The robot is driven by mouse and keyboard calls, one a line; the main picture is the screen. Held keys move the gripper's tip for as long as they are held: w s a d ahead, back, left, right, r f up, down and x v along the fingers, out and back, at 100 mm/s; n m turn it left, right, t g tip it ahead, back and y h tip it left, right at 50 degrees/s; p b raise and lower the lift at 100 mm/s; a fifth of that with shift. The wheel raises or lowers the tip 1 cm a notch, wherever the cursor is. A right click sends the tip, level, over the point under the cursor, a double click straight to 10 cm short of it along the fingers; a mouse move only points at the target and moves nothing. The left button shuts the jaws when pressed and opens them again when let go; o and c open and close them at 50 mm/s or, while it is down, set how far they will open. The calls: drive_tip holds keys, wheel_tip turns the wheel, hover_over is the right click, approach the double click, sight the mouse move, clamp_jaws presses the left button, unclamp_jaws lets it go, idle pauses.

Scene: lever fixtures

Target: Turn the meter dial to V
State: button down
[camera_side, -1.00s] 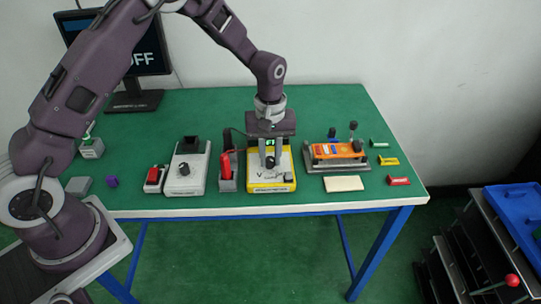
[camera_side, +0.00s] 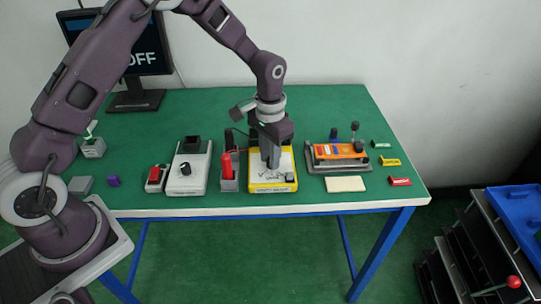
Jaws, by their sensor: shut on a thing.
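The yellow meter (camera_side: 272,187) with a pale face stands near the table's front edge. My gripper (camera_side: 272,165) points down over the meter's face, its fingers at the place of the dial. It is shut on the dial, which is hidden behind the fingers. My gripper's body also covers the meter's display. The letters on the face are too small and too covered to read, so I cannot tell where the dial points.
A grey holder with a red probe (camera_side: 227,166) stands just left of the meter. A white box with a black knob (camera_side: 187,169) is further left. An orange device (camera_side: 338,150) on a grey base is to the right. A pale block (camera_side: 345,184) lies in front of it.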

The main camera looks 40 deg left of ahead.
drive_tip(key=shift+a+m, duration=0.1)
drive_tip(key=shift+m, duration=2.1)
drive_tip(key=c, duration=1.2)
unclamp_jaws()
drive_tip(key=shift+c, duration=0.2)
wheel_tip(320, 180, up, 7)
drive_tip(key=shift+r, duration=0.1)
drive_tip(key=shift+r, duration=0.1)
